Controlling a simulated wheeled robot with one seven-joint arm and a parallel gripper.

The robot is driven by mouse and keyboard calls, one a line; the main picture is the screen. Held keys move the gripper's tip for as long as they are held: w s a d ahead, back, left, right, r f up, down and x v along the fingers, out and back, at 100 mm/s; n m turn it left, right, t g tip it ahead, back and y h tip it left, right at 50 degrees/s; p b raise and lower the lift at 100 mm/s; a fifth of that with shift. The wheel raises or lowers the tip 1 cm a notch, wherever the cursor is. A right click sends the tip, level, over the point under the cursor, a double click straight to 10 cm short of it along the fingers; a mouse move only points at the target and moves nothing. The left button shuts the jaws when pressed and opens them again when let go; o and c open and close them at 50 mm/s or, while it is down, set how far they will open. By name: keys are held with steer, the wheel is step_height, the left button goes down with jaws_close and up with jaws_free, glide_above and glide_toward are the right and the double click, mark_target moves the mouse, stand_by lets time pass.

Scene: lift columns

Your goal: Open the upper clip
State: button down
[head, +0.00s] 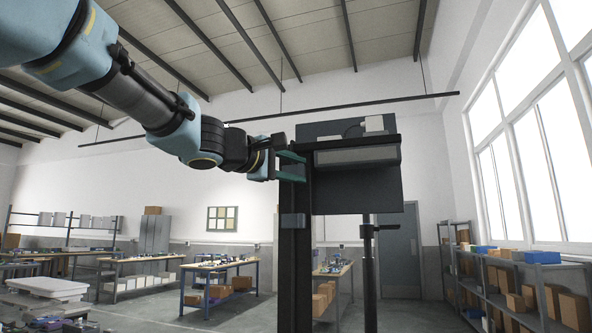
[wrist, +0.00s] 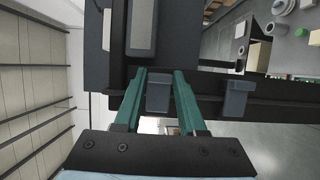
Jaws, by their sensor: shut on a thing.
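The upper clip (wrist: 158,92) is a small blue-grey block on the dark upright column (head: 294,260). My gripper (wrist: 160,75) has two teal fingers, one on each side of this clip, and is shut on it. In the head view my gripper (head: 299,167) reaches the column from the left near its top, and the fingers hide the upper clip there. A second blue-grey clip, the lower clip (head: 292,220), sits further down the same column, apart from my fingers. It also shows in the wrist view (wrist: 236,98), to the right of the fingers.
A dark panel (head: 375,195) with a grey box-like part stands right beside the column top. A thinner post (head: 369,280) stands under it. Workbenches (head: 225,268) and a shelf rack (head: 510,285) are further back. Air left of the column, below my arm, is free.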

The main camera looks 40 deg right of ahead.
mark_target(281, 168)
steer(key=shift+f+g, duration=0.1)
steer(key=shift+g, duration=0.2)
steer(key=m+g+b, duration=0.1)
steer(key=a+m+g+b, duration=0.1)
steer(key=g, duration=0.1)
steer(key=m+g, duration=0.1)
steer(key=g, duration=0.1)
steer(key=shift+w+a+f+m+b, duration=0.15)
steer(key=shift+w+a+m+b, duration=0.15)
steer(key=shift+b, duration=0.1)
steer(key=m+g, duration=0.1)
steer(key=a+m+g+y, duration=0.1)
steer(key=g, duration=0.1)
steer(key=m+g, duration=0.1)
steer(key=g, duration=0.1)
steer(key=shift+w+a+r+m+y, duration=0.2)
steer(key=shift+w+m+y, duration=0.1)
steer(key=shift+w, duration=0.1)
steer(key=shift+w+a+m+g+y+p, duration=0.35)
steer(key=shift+w+m+g+y+p, duration=0.2)
steer(key=shift+m+g+y+p, duration=1.2)
steer(key=shift+w+a+m+g+y+p, duration=0.3)
steer(key=shift+w+m+g+y+p, duration=0.25)
steer(key=shift+m+g+y+p, duration=1.15)
steer(key=shift+w+a+m+g+y+p, duration=0.35)
steer(key=shift+w+m+g+y+p, duration=0.2)
steer(key=shift+m+g+y+p, duration=1.15)
steer(key=shift+n+y+p, duration=0.25)
steer(key=shift+y+p, duration=0.15)
steer(key=shift+y, duration=0.25)
